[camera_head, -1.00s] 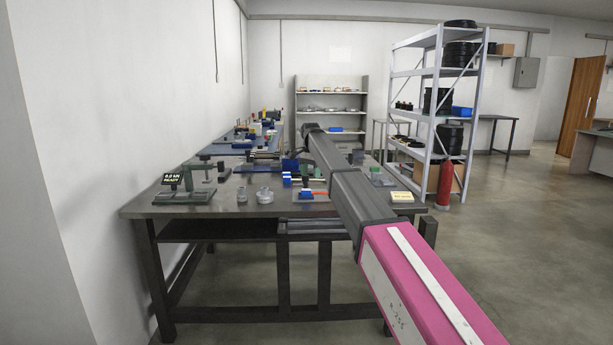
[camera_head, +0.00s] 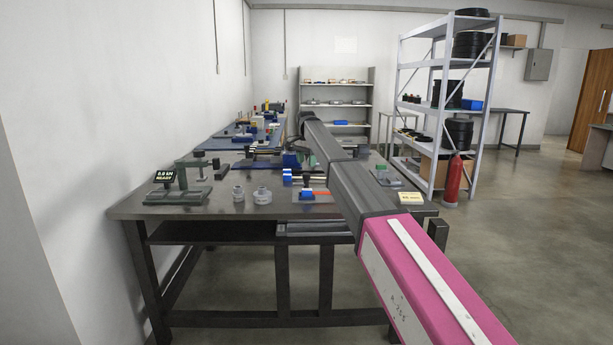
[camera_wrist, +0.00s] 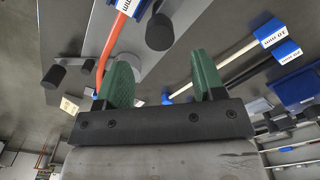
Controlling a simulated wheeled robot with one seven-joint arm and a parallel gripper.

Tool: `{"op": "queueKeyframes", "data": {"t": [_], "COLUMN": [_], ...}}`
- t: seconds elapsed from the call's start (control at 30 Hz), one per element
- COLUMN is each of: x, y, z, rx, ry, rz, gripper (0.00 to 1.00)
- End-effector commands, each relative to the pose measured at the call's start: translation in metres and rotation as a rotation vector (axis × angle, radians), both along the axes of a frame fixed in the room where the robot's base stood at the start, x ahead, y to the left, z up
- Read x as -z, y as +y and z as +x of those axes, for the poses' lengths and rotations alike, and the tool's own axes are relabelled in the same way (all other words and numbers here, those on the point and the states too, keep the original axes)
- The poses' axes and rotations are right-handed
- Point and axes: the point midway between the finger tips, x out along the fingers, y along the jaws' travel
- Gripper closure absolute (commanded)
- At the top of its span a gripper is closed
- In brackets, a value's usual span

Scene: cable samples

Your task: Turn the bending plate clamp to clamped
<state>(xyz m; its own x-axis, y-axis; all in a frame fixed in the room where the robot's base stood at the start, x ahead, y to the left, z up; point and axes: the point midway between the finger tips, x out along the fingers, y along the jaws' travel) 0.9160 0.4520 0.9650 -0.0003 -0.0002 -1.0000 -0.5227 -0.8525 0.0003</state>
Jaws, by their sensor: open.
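The bending plate (camera_head: 322,198) lies near the front of the bench, with a blue block and an orange-red cable on it. An upright dark knob, probably part of its clamp, (camera_head: 307,181) stands beside the block. In the wrist view the orange-red cable (camera_wrist: 110,48) runs past my left finger, and a dark cylindrical knob (camera_wrist: 160,32) shows beyond the fingertips. My gripper (camera_wrist: 161,62) has two green fingers, set wide apart and empty. The knob appears apart from both fingers. In the head view my arm hides the gripper. I cannot tell the clamp's exact setting.
A press-like device with a display (camera_head: 166,177) and two small metal cylinders (camera_head: 262,193) stand left of the plate. Blue-ended rods (camera_wrist: 245,45) lie close by in the wrist view. A yellow label block (camera_head: 411,198) sits at the bench's right. Open floor lies right of the bench.

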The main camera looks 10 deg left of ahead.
Motion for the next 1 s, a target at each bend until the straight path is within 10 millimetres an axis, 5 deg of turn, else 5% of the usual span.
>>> {"op": "queueKeyframes", "data": {"t": [0.33, 0.7, 0.87, 1.0], "x": [0.058, 0.067, 0.067, 0.067], "y": [0.0, 0.0, 0.0, 0.0], "z": [0.0, 0.0, 0.0, 0.0], "rx": [0.0, 0.0, 0.0, -0.001], "ry": [0.0, 0.0, 0.0, -0.001], "rz": [0.0, 0.0, 0.0, 0.001], "gripper": [0.37, 0.37, 0.86, 0.87]}}
